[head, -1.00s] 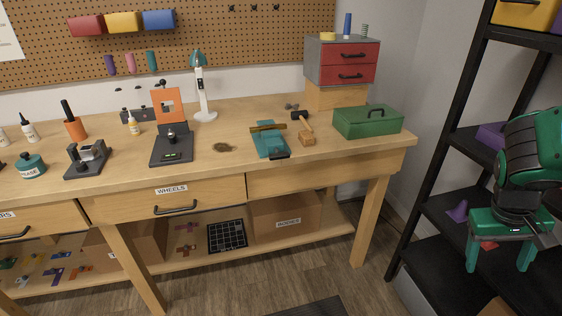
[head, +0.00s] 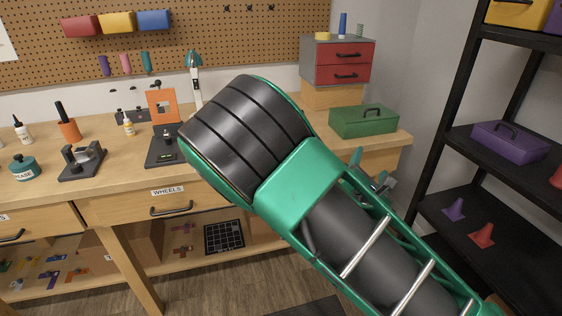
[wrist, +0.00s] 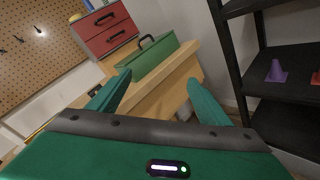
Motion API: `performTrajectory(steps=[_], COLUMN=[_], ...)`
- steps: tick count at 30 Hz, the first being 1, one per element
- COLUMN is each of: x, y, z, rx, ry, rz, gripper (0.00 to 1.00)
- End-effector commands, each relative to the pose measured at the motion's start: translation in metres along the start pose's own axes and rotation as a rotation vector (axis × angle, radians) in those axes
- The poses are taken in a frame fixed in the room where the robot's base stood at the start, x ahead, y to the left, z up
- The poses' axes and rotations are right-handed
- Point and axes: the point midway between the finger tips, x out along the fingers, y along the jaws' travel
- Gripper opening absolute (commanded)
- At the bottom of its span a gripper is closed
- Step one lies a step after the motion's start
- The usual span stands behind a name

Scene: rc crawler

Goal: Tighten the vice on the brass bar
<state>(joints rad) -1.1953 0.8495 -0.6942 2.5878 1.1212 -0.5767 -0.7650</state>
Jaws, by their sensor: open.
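My gripper (head: 370,180) shows only in part behind my raised arm, near the right end of the workbench (head: 402,140). In the wrist view my gripper (wrist: 158,80) is open, with its two green fingers apart and nothing visible between them. The fingers point toward the bench's right end.
A green toolbox (head: 363,121) stands on the bench's right end, in front of a red drawer cabinet (head: 345,65). A black shelf (head: 465,215) with a purple toolbox (head: 510,141) and cones stands at the right.

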Motion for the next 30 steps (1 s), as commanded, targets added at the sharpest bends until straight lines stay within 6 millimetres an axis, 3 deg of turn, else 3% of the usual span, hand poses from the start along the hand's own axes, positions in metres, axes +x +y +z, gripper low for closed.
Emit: performTrajectory(steps=[1, 3, 6, 9, 14, 20, 30], x=[-0.012, -0.031, -0.061, -0.089, -0.115, -0.112, -0.075], y=[0.028, 0.063, 0.102, 0.127, 0.146, 0.153, 0.178], z=[-0.023, -0.051, -0.089, -0.118, -0.143, -0.151, -0.165], rx=[-0.100, -0.231, -0.393, -0.516, -0.623, -0.639, -0.632], ry=[0.035, 0.076, 0.121, 0.149, 0.170, 0.175, 0.173], rz=[0.100, 0.232, 0.399, 0.524, 0.632, 0.651, 0.650], gripper=[0.72, 0.72, 0.72, 0.72, 0.72, 0.72, 0.72])
